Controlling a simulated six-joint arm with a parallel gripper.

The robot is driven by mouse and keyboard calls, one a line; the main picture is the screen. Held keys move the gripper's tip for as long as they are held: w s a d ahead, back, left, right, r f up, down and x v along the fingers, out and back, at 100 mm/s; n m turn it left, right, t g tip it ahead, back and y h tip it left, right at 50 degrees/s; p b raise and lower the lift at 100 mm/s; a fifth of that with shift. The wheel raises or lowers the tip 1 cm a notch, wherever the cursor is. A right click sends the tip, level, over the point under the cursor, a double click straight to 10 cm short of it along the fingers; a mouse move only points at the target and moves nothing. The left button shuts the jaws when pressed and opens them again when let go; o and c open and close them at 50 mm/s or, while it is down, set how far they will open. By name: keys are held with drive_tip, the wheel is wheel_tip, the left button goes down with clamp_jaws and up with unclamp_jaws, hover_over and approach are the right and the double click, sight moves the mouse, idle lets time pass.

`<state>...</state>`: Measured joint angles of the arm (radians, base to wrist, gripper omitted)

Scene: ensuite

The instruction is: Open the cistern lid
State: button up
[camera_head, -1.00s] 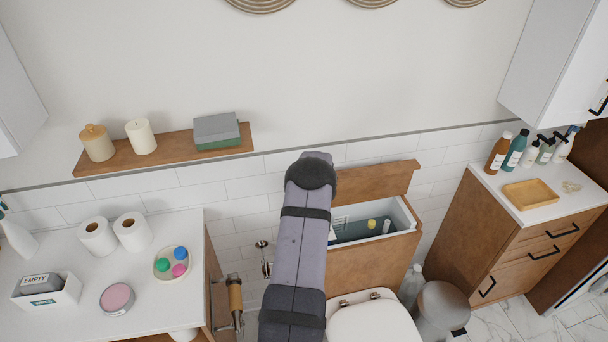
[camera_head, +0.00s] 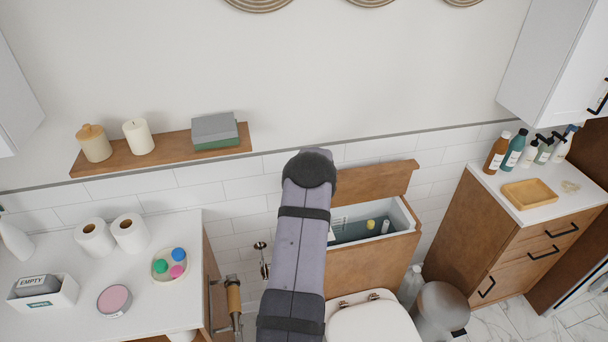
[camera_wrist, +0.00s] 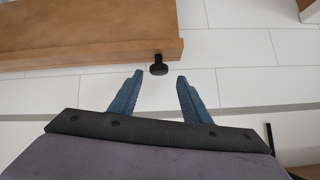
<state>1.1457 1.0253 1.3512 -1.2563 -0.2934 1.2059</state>
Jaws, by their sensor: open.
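The wooden cistern lid (camera_head: 374,178) stands raised, tilted up at the back of the wooden cistern (camera_head: 365,268). The white-lined inside of the cistern is exposed, with water and a few small items in it. In the wrist view, a brown wooden panel (camera_wrist: 90,35), which looks like the lid, has a small black knob (camera_wrist: 158,66) at its edge. My gripper (camera_wrist: 154,88) has its two blue fingers apart and empty, just short of the knob. In the head view my arm hides the gripper and the left part of the cistern.
The toilet (camera_head: 372,318) stands in front of the cistern. A grey bin (camera_head: 440,308) and a wooden cabinet (camera_head: 520,235) with bottles are to the right. A white counter (camera_head: 70,255) with toilet rolls is to the left, and a wooden shelf (camera_head: 165,150) is on the wall.

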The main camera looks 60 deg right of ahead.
drive_tip(key=shift+b+v, duration=0.85)
drive_tip(key=shift+v, duration=2.1)
